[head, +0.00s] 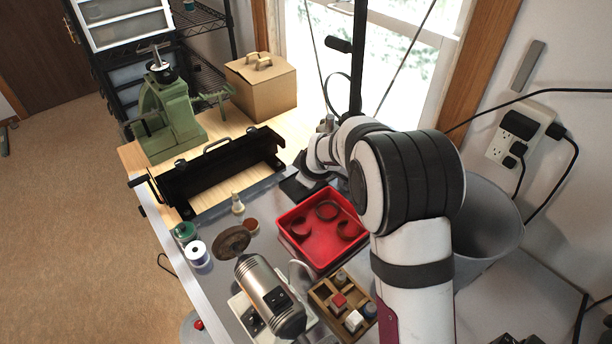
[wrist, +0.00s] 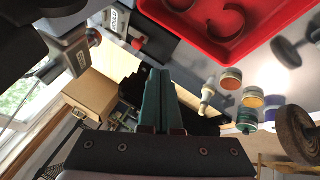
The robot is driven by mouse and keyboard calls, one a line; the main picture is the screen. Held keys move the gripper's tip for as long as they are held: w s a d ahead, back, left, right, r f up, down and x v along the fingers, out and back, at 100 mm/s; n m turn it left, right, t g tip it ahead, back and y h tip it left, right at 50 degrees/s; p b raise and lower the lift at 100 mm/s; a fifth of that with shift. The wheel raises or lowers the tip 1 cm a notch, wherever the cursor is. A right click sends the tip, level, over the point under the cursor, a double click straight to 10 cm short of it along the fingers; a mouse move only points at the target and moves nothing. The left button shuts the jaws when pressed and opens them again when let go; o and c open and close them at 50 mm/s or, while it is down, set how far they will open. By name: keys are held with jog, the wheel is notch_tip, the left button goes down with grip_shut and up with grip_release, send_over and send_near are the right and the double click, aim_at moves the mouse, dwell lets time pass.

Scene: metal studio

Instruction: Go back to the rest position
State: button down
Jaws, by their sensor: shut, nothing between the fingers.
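My gripper (wrist: 158,100) shows in the wrist view as two dark green fingers side by side, shut with nothing between them. In the head view my white and black arm rises on the right and bends away toward the window; I cannot make out the fingers there. In the wrist view the fingers point toward the black metal frame and the small bottle, apart from the red tray (wrist: 190,15). The red tray (head: 297,248) lies on the bench left of my arm, with curved brown pieces (head: 327,210) in it.
A wooden box (head: 322,292) with small blocks and a bench grinder (head: 268,295) stand near the front. A black metal frame (head: 180,185), green press (head: 165,120) and cardboard box (head: 262,85) stand behind. A grey bin (head: 490,215) is right of my arm. Small jars (head: 197,252) sit left.

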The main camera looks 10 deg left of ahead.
jog(key=s+d+r+m+g, duration=0.1)
jog(key=s+d+r+m, duration=0.3)
jog(key=s, duration=0.4)
jog(key=s+d+r+m+g, duration=0.2)
jog(key=s+d+r+m, duration=0.2)
jog(key=s, duration=0.4)
jog(key=s+d+m+g, duration=0.1)
jog(key=s+m, duration=0.4)
jog(key=s, duration=0.7)
jog(key=s+d+r+m+g, duration=0.1)
jog(key=s+d+m, duration=0.3)
jog(key=s, duration=0.8)
jog(key=shift+m+g+h, duration=0.3)
jog(key=shift+m+g, duration=0.5)
jog(key=shift+m, duration=0.2)
jog(key=shift+a, duration=0.1)
